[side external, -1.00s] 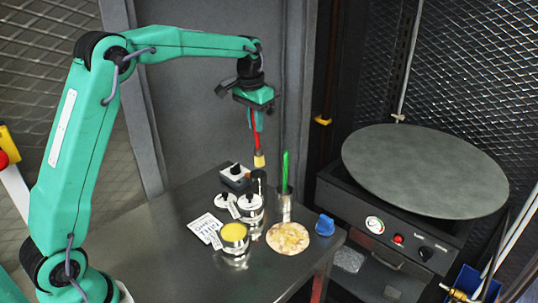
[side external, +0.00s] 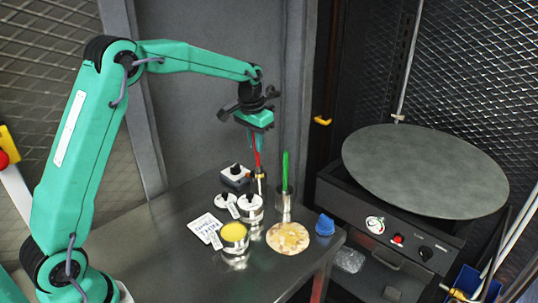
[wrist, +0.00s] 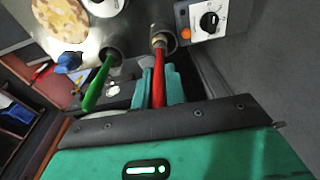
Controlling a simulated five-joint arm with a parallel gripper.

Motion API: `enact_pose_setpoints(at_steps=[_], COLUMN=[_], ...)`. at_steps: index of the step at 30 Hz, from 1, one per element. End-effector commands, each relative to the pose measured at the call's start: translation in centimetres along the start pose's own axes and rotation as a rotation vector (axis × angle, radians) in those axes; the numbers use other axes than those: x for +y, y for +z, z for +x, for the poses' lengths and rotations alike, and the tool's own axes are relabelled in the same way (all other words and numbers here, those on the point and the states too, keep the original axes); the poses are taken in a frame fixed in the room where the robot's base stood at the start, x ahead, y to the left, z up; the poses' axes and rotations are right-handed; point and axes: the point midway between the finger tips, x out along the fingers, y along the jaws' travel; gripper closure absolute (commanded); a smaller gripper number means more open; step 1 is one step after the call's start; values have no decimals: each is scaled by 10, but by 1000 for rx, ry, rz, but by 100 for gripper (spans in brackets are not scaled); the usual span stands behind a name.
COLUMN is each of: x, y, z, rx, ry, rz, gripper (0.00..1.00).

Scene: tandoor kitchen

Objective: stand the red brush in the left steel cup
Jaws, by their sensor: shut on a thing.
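My gripper (side external: 254,135) is shut on the red brush (side external: 257,155), gripping its handle; the brush hangs nearly upright, bristles down. The left steel cup (side external: 262,188) is below it, partly hidden behind a white-lidded jar. In the wrist view, the red brush (wrist: 158,80) runs from between my fingers (wrist: 158,92) to the mouth of this cup (wrist: 172,43), and its bristle end shows within the rim. How deep it sits I cannot tell. A green brush (side external: 285,170) stands in the other steel cup (side external: 284,207) to the right.
A white-lidded jar (side external: 250,204), a tin with yellow contents (side external: 234,236), a flatbread (side external: 288,239) and a blue object (side external: 325,225) are nearby. The table front left is clear.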

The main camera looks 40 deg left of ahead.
Motion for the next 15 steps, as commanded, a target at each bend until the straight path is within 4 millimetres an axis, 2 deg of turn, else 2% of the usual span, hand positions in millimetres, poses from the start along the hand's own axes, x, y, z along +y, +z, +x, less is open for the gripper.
enact_pose_setpoints(at_steps=[6, 15], x=[0, 0], y=[1, 2], z=[11, 17], rx=[1, 1], ry=[0, 0], rz=[0, 0], gripper=[100, 100])
